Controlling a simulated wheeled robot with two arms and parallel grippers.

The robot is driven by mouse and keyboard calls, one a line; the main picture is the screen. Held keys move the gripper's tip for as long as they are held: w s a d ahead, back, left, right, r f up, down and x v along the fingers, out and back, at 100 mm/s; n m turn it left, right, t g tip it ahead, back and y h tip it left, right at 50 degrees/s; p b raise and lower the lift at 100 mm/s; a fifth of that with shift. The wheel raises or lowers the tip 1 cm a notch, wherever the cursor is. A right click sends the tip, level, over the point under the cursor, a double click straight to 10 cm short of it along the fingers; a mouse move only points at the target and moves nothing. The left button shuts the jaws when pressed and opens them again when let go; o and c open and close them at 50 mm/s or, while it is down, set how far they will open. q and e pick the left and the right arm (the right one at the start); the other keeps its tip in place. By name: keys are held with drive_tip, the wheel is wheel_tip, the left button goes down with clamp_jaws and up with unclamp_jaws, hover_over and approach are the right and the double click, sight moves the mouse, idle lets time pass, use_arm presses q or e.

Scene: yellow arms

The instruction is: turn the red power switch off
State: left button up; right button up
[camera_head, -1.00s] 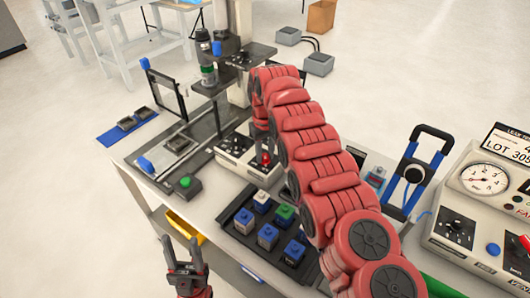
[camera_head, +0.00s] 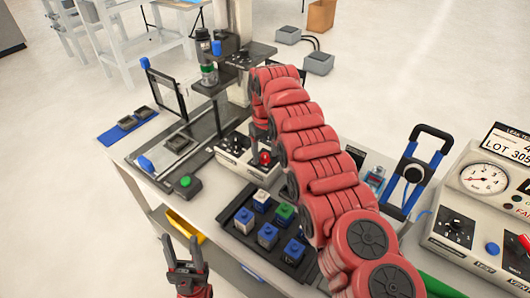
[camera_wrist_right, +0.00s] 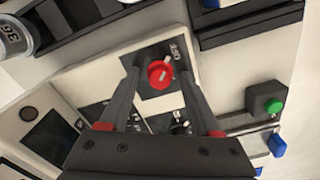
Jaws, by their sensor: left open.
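The red power switch (camera_wrist_right: 160,74) is a round knob with a pale mark, on a dark plate on a white control box. In the head view the red switch (camera_head: 264,158) sits on the box (camera_head: 236,152) at the table's middle. My right gripper (camera_wrist_right: 158,70) is open, with one fingertip on each side of the knob in the wrist view. I cannot tell whether the fingers touch it. In the head view my right arm hides part of the box and the gripper is hard to make out. My left gripper (camera_head: 184,243) is open and empty, off the table's front edge.
A green button box (camera_head: 185,186) stands left of the control box. A black tray (camera_head: 236,208) of coloured blocks lies in front. A stand with a dark column rises behind.

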sight(265, 156)
wheel_tip(265, 156, up, 18)
drive_tip(key=p, duration=1.6)
drive_tip(key=shift+f+p, duration=0.25)
drive_tip(key=shift+p, duration=0.05)
drive_tip(key=shift+f, duration=0.1)
drive_tip(key=shift+s, duration=0.1)
